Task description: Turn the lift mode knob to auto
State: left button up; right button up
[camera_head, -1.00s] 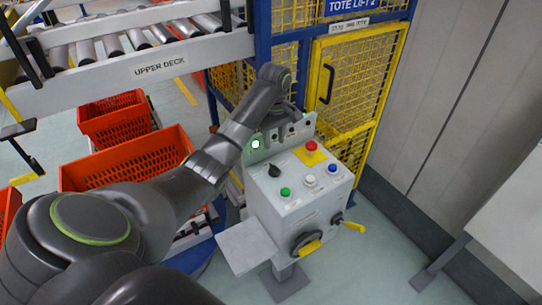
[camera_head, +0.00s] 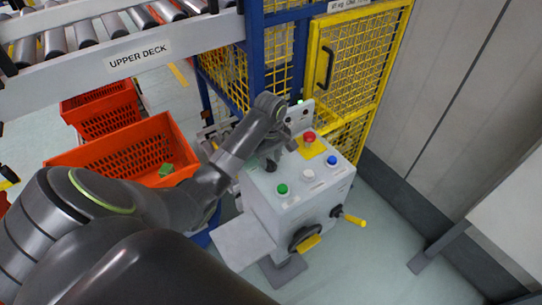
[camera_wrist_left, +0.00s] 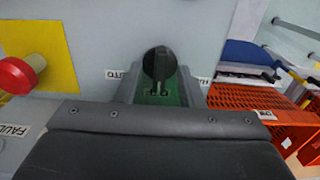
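The lift mode knob (camera_head: 271,164) is a black selector on the top of the grey control box (camera_head: 262,205). In the left wrist view the knob (camera_wrist_left: 159,62) stands in the upper middle, its grip running roughly up and down the picture between two upside-down labels; the left one seems to read AUTO. My left gripper (camera_head: 277,152) is right at the knob. In the wrist view the gripper (camera_wrist_left: 158,92) shows two grey fingers apart, one on each side below the knob; contact is unclear. The right gripper is not in view.
A red button (camera_head: 309,137) on a yellow plate, a blue button (camera_head: 332,160), a white button (camera_head: 308,175) and a green button (camera_head: 282,189) share the panel. A yellow-handled switch (camera_head: 350,217) sticks out at the side. Orange totes (camera_head: 130,150) stand left; a yellow mesh gate (camera_head: 355,65) stands behind.

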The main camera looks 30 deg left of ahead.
pick_arm(q)
grip_shut()
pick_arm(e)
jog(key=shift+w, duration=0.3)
pick_arm(q)
jog(key=m, duration=0.4)
jog(key=shift+m, duration=2.5)
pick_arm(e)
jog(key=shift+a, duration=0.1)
pick_arm(q)
grip_release()
